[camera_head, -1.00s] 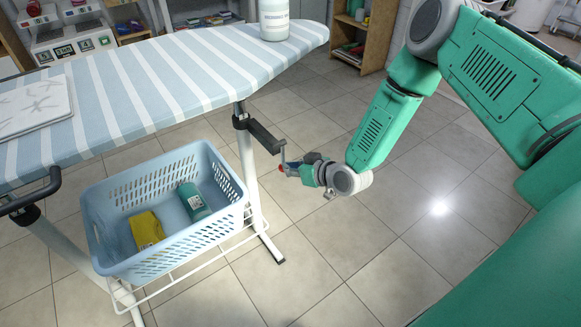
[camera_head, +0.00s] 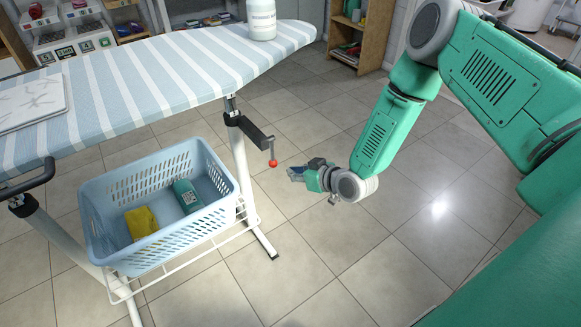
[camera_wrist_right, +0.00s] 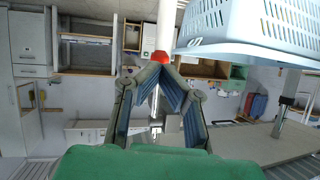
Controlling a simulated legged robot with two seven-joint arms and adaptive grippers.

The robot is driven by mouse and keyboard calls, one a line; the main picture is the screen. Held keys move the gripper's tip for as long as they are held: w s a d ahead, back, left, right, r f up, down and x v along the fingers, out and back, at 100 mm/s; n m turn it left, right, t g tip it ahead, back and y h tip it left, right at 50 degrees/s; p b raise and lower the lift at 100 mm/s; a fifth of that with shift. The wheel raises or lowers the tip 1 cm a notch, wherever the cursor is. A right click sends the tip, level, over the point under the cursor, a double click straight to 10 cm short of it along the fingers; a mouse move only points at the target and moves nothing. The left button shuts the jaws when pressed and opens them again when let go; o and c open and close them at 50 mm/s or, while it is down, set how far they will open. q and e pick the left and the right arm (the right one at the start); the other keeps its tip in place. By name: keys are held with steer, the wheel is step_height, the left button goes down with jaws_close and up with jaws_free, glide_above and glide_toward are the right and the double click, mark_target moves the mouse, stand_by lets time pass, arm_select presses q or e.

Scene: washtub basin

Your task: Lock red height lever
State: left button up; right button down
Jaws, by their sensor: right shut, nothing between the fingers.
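The red height lever is a thin rod with a red ball knob (camera_head: 273,163), hanging down from the end of a black bracket (camera_head: 254,132) under the ironing board (camera_head: 140,75). My right gripper (camera_head: 291,173) is just right of the knob and apart from it. Its fingers are shut and empty. In the right wrist view the fingertips (camera_wrist_right: 155,68) come together, with the red knob (camera_wrist_right: 155,57) just beyond them. My left gripper is not in view.
A blue basket (camera_head: 160,235) with a yellow item (camera_head: 141,222) and a teal bottle (camera_head: 188,196) rests on the rack below the board. A white bottle (camera_head: 262,20) stands on the board. The tiled floor (camera_head: 380,250) to the right is clear.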

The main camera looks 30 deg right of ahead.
steer(key=s+d+p, duration=0.2)
steer(key=s, duration=0.6)
steer(key=shift+d, duration=0.15)
steer(key=shift+a, duration=0.2)
